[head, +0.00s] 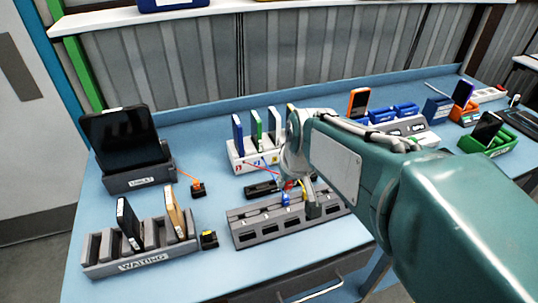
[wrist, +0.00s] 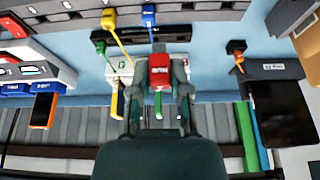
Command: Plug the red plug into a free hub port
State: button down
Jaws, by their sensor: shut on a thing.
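My gripper (wrist: 159,88) is shut on the red plug (wrist: 158,74), which sits between the fingers in the wrist view. In the head view the gripper (head: 303,190) is over the back of the grey hub (head: 285,228), and a small patch of the red plug (head: 289,184) shows. The hub has a row of dark openings along its front. The blue plug also shows in the head view (head: 285,198). The red plug's tip and any contact with the hub cannot be made out.
A black strip (head: 262,188) lies behind the hub. A white charger rack (head: 240,160) stands behind it. The grey WAITING rack (head: 140,262) and a tablet dock (head: 135,178) are at left.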

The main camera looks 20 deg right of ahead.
aim_at(289, 190)
jog(key=shift+r, duration=0.7)
dwell(0.4)
jog(key=shift+r, duration=1.45)
jog(key=shift+f, duration=4.45)
jog(key=shift+w+a, duration=1.9)
jog(key=shift+a, duration=0.25)
jog(key=shift+f, duration=2.45)
